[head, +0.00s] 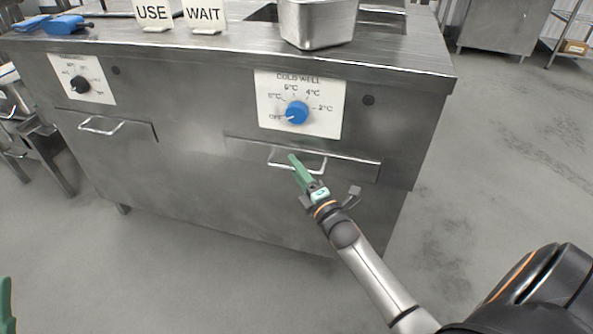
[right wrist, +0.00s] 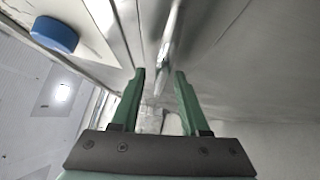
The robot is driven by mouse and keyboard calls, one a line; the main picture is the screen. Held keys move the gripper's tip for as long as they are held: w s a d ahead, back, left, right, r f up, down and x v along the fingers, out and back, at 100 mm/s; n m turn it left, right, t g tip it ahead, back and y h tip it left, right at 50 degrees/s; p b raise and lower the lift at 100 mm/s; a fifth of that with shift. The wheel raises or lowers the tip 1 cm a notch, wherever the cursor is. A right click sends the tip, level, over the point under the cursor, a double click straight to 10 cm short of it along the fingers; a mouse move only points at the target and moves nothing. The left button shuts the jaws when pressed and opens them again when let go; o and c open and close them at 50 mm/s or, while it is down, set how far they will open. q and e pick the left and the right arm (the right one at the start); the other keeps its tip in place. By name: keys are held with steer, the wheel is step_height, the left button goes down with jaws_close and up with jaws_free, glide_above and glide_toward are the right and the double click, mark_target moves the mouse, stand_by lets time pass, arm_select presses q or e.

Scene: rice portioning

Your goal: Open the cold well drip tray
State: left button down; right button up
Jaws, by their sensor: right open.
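The cold well drip tray (head: 355,169) is a flat metal drawer front below the COLD WELL dial panel in the head view. It looks closed, about flush with the cabinet. Its bar handle (head: 316,170) shows beside my right gripper (head: 294,160), whose green fingers reach to the bar. In the right wrist view the right gripper (right wrist: 158,75) is open, and the handle bar (right wrist: 168,45) runs just beyond and between the fingertips. I cannot tell whether they touch it. Of my left gripper (head: 5,300) only a green piece shows at the lower left edge.
The blue cold well knob (head: 297,113) sits above the tray, pointing at OFF. A second drawer (head: 135,131) with a handle and a black knob (head: 79,85) are at left. A metal pan (head: 318,25) and USE and WAIT signs (head: 204,14) stand on top. Floor in front is clear.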

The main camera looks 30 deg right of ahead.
steer(key=shift+c, duration=0.2)
jaws_close()
stand_by(1.1)
